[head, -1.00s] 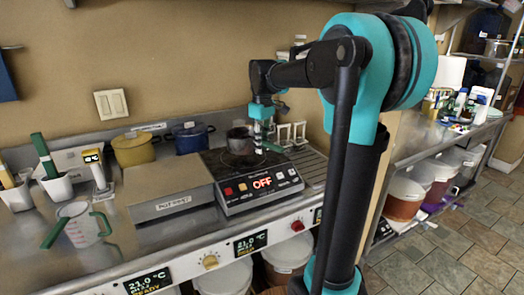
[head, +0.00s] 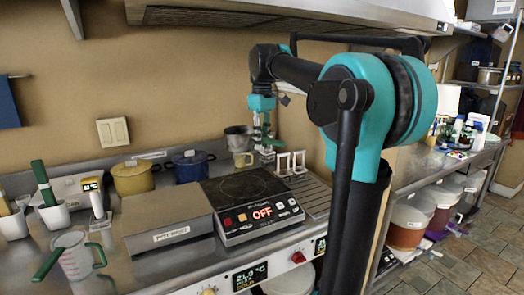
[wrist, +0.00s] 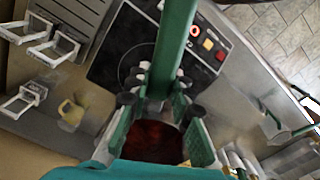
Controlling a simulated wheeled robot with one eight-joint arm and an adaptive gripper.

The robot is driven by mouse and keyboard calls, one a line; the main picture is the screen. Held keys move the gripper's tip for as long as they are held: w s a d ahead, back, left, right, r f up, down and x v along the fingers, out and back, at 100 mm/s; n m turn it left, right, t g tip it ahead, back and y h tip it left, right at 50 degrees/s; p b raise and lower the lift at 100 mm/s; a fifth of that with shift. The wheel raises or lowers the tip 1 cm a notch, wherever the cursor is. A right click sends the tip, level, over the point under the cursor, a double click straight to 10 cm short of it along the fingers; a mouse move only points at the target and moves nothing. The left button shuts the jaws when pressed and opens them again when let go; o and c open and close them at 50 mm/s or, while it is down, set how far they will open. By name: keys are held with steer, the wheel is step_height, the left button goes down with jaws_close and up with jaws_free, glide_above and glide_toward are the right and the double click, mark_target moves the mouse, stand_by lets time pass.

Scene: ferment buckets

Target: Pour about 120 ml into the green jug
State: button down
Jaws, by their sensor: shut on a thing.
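The green jug (head: 75,256) is a clear measuring jug with green parts, upright on the counter at the lower left of the head view. My gripper (head: 262,143) is over the back of the counter, behind the hob and far right of the jug. It is shut on the green handle (wrist: 178,40) of a small metal pan (head: 238,136), which is raised off the hob. The wrist view shows dark red liquid (wrist: 153,140) in the pan beyond my fingers. Its level cannot be judged.
The hob (head: 247,202) reads OFF and its plate is bare. A yellow mug (head: 243,160) stands behind it, below the pan. White stands (head: 291,163) are right.

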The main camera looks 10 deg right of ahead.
steer(key=shift+r, duration=2)
